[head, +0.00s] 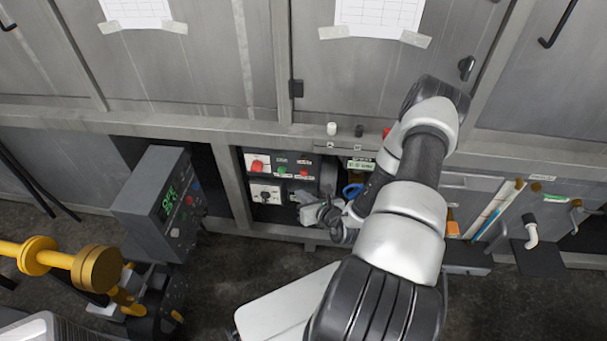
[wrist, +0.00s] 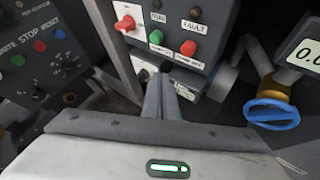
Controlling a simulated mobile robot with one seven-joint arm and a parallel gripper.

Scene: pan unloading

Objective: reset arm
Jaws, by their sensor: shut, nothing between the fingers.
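My arm reaches forward from the lower right in the head view. My gripper (head: 312,214) is at the low opening in the grey machine, in front of the control panel (head: 277,165) with red and green buttons. In the wrist view the gripper (wrist: 160,80) is shut, its fingers together and nothing between them. The fingers point at the lower part of the control panel (wrist: 172,30), which has a red knob, green button and red button. I cannot tell whether the fingertips touch the panel.
A blue valve handle (wrist: 271,114) is right of the fingers. A grey box with a green display (head: 160,205) stands left of the opening. A yellow pipe (head: 60,258) is at lower left. Pipes (head: 495,210) and a white elbow (head: 531,235) are at right.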

